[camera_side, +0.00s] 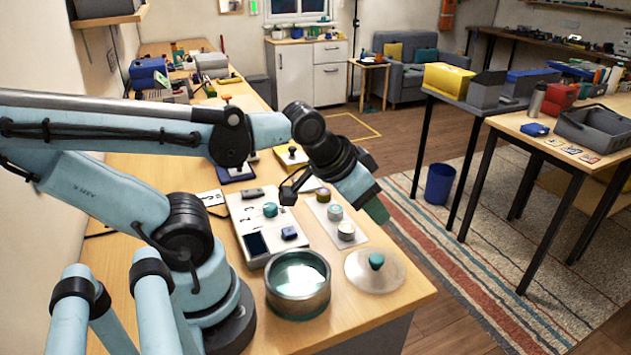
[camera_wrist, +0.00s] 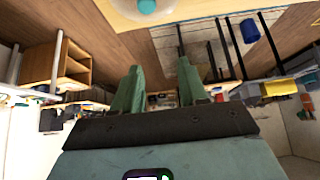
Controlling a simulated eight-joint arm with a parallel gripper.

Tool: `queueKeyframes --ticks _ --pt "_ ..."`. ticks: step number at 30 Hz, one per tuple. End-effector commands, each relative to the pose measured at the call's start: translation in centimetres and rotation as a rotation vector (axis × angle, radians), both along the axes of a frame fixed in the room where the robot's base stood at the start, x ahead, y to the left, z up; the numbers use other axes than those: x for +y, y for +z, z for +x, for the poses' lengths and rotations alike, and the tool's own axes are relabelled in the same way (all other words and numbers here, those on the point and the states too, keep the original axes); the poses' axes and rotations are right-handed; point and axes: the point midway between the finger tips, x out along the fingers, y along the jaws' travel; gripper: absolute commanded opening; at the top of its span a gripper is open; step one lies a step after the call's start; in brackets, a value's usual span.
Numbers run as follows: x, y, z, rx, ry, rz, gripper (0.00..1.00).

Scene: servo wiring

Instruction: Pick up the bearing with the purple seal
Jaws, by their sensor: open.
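Three small round bearings stand in a row on a pale strip on the wooden bench, in the side view. No bearing shows clearly there.
A white panel (camera_side: 254,213) with knobs lies left of the bearings.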

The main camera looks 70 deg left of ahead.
Motion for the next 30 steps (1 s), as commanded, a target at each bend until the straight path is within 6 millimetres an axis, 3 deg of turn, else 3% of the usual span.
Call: queueKeyframes --ticks 2,8,16,19,23,30 --pt "0.0 0.0 0.0 0.0 0.0 0.0 0.43" --pt "0.0 0.0 0.0 0.0 0.0 0.0 0.69" --pt "0.1 0.0 0.0 0.001 0.002 0.001 0.69" --pt "1.1 0.1 0.3 0.015 0.017 0.007 0.69" --pt "4.5 0.2 1.1 0.06 0.057 0.023 0.69" --pt "13.7 -0.2 1.5 0.166 0.121 0.025 0.69"
